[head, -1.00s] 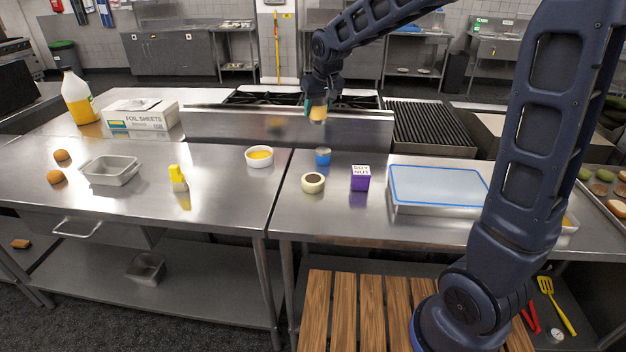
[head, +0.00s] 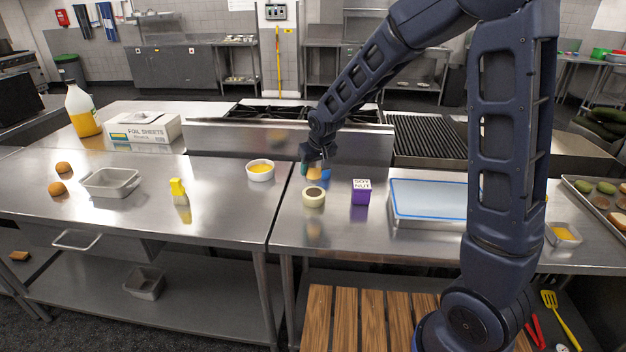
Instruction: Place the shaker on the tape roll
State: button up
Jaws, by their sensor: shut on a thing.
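The tape roll (head: 313,198), a cream ring with a dark centre, lies flat on the metal counter near the seam between two tables. My gripper (head: 314,168) is shut on the shaker (head: 314,174), a small tan-orange piece partly covered by the fingers. In the picture the shaker shows just above the tape roll, apart from it. Its exact height and depth over the roll are hard to tell.
A blue can (head: 326,174) is close to the right of my gripper, partly hidden. A purple soy nut box (head: 361,192) stands right of the tape roll. Counter in front of the roll is clear.

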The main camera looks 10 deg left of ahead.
aim_at(318, 163)
jog(key=shift+f, duration=2.35)
jog(key=shift+f, duration=0.1)
jog(key=o, duration=1.1)
jog(key=v, duration=1.2)
